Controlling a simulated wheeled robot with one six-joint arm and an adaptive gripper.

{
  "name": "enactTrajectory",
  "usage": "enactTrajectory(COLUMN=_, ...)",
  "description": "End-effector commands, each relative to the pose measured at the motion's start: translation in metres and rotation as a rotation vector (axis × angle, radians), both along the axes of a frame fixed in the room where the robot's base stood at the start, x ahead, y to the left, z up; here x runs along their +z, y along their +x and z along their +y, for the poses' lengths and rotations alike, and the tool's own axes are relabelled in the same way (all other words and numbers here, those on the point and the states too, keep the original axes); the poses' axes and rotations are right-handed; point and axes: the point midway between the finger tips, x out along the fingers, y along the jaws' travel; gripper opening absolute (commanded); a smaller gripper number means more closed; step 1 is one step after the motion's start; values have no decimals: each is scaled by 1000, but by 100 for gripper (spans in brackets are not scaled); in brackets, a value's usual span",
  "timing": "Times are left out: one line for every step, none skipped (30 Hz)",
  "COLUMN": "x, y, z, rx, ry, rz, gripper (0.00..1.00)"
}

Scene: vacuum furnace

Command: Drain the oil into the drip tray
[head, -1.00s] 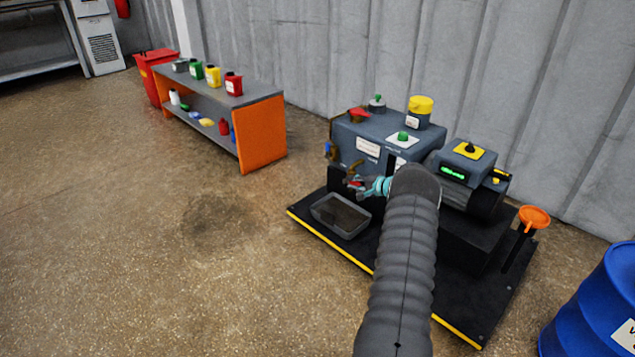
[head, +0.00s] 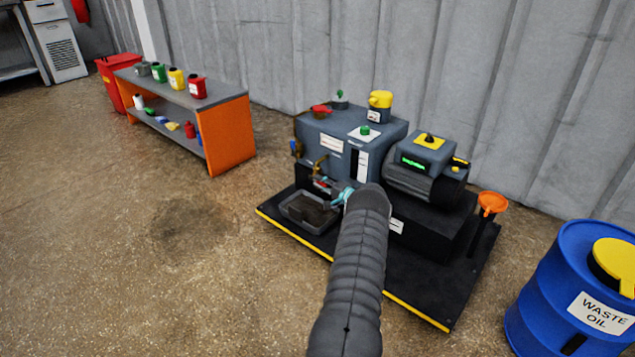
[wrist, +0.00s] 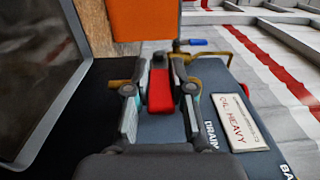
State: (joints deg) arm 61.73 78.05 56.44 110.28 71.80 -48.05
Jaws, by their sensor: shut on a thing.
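The vacuum pump (head: 335,143) is a grey-blue box with white labels, standing on a black base. My gripper (head: 326,186) is at its lower left front, by a brass fitting (head: 320,166). In the wrist view my gripper (wrist: 160,90) has its two fingers on either side of a red handle (wrist: 160,92), shut on it. A label reading DRAIN (wrist: 210,137) is beside it. The grey drip tray (head: 291,219) sits on the base just below and left of my gripper. Its inside looks dark; whether oil is in it I cannot tell. No oil stream is visible.
An orange funnel (head: 491,203) stands at the base's right edge. The blue waste oil drum (head: 545,290) is at the right. An orange-ended shelf (head: 230,133) with coloured containers is at the back left. A dark stain (head: 195,228) marks the open floor.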

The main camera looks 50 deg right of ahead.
Motion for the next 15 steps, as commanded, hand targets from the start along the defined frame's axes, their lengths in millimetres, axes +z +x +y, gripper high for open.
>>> enactTrajectory(x=0, y=2, z=2, rx=5, ry=0, rz=0, gripper=0)
enactTrajectory(x=0, y=2, z=2, rx=5, ry=0, rz=0, gripper=0)
enactTrajectory(x=0, y=2, z=2, rx=5, ry=1, rz=0, gripper=0)
enactTrajectory(x=0, y=1, z=2, rx=6, ry=1, rz=0, gripper=0)
enactTrajectory(x=0, y=1, z=3, rx=6, ry=1, rz=0, gripper=0)
enactTrajectory(x=-1, y=1, z=3, rx=6, ry=1, rz=1, gripper=30)
enactTrajectory(x=-1, y=1, z=3, rx=6, ry=1, rz=1, gripper=37)
enactTrajectory(x=-1, y=1, z=2, rx=6, ry=1, rz=1, gripper=45)
enactTrajectory(x=-1, y=1, z=2, rx=5, ry=1, rz=1, gripper=48)
enactTrajectory(x=-1, y=0, z=2, rx=4, ry=1, rz=1, gripper=48)
enactTrajectory(x=-1, y=0, z=1, rx=4, ry=1, rz=1, gripper=48)
enactTrajectory(x=-1, y=-1, z=1, rx=3, ry=1, rz=1, gripper=48)
enactTrajectory(x=-1, y=-1, z=0, rx=2, ry=1, rz=1, gripper=48)
enactTrajectory(x=-1, y=-1, z=0, rx=2, ry=1, rz=1, gripper=48)
enactTrajectory(x=-1, y=-1, z=0, rx=1, ry=1, rz=1, gripper=48)
